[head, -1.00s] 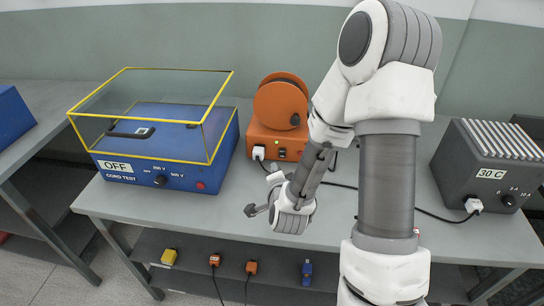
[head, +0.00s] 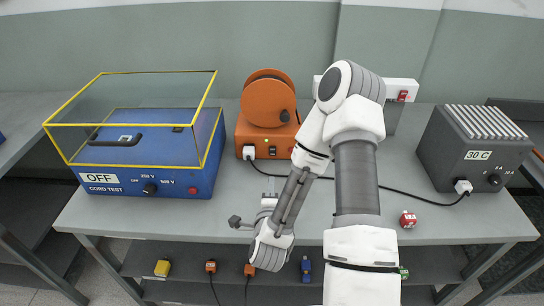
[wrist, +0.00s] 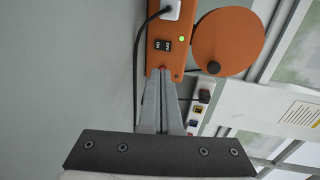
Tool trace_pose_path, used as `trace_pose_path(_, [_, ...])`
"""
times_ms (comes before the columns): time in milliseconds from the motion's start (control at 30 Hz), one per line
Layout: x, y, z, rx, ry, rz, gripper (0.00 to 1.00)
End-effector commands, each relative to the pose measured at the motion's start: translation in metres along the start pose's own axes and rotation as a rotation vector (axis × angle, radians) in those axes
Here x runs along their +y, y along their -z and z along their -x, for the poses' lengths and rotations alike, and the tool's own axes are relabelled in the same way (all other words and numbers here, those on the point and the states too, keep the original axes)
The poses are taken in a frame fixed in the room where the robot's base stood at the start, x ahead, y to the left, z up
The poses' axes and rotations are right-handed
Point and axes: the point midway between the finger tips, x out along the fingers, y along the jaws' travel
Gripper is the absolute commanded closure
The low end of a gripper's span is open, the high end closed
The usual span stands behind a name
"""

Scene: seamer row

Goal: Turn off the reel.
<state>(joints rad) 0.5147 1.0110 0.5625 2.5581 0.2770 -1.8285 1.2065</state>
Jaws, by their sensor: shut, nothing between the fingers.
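The orange reel (head: 268,105) stands at the back of the bench, its drum above a box-like base. In the wrist view the orange base (wrist: 158,62) carries a small black two-part switch (wrist: 163,45) and a lit green lamp (wrist: 182,39). The drum (wrist: 228,42) with its black knob is at the upper right. My gripper (head: 271,180) is in front of the reel, pointing at it. In the wrist view my gripper (wrist: 164,72) is shut and empty, its tips close below the switch in the picture. I cannot tell whether they touch the base.
A white plug (head: 249,152) with a black cord sits in the reel's front. A blue cord-test box (head: 150,180) with a yellow-framed clear lid stands left. A grey 30 C box (head: 472,155) stands right. A small red block (head: 407,219) lies near the front edge.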

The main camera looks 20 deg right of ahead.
Motion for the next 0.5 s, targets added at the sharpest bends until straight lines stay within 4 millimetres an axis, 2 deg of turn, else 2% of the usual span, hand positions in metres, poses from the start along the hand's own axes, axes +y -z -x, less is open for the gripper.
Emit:
trace_pose_path(267, [0.003, 0.001, -0.018, 0.003, 0.004, 0.0, 1.0])
trace_pose_path(367, [0.001, 0.001, -0.033, 0.003, 0.004, -0.001, 1.0])
trace_pose_path(500, [-0.001, 0.001, -0.064, 0.003, 0.003, 0.0, 1.0])
